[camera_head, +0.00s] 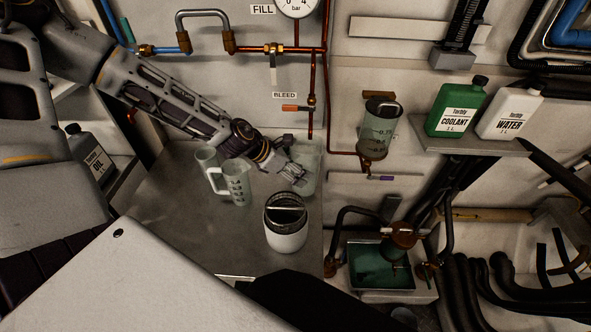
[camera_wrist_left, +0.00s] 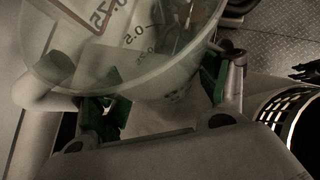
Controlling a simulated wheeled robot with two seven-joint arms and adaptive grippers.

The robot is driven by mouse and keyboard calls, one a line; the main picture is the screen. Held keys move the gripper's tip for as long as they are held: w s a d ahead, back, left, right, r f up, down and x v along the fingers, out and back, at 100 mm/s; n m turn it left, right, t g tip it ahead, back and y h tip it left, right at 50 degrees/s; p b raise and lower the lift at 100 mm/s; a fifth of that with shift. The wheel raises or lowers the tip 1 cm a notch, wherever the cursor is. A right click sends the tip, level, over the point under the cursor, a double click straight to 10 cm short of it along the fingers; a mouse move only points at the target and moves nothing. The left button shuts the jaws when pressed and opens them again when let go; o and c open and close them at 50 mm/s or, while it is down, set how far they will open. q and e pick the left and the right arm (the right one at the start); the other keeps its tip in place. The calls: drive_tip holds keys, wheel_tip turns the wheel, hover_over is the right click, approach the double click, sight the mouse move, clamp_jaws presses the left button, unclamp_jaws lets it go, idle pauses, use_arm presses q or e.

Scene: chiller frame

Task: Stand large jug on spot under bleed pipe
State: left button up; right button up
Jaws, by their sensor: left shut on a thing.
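A large clear jug (camera_head: 311,162) is at the back right of the grey bench, below the copper bleed pipe (camera_head: 311,118) and its BLEED label (camera_head: 285,95). My left gripper (camera_head: 292,172) is shut on this jug and partly hides it. In the left wrist view the jug (camera_wrist_left: 125,50) fills the top, with 0.5 and 0.75 marks, between the green-padded fingers of the left gripper (camera_wrist_left: 163,98). I cannot tell whether its base touches the bench. The spot under it is hidden. My right gripper is not in view.
Two smaller jugs, one in front (camera_head: 238,184) and one behind (camera_head: 206,158), stand left of my gripper. Coolant (camera_head: 455,108) and water (camera_head: 509,110) bottles sit on a shelf at right. The bench's front left is clear.

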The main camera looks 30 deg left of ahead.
use_arm(q)
drive_tip(key=shift+s+a+f, duration=0.1)
drive_tip(key=shift+a+f, duration=0.05)
drive_tip(key=shift+f, duration=0.6)
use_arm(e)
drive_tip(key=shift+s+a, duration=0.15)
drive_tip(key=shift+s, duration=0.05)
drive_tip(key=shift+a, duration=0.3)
use_arm(q)
drive_tip(key=shift+f, duration=0.15)
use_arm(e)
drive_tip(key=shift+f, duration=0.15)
use_arm(q)
drive_tip(key=o, duration=0.9)
drive_tip(key=shift+c, duration=0.2)
drive_tip(key=o, duration=0.3)
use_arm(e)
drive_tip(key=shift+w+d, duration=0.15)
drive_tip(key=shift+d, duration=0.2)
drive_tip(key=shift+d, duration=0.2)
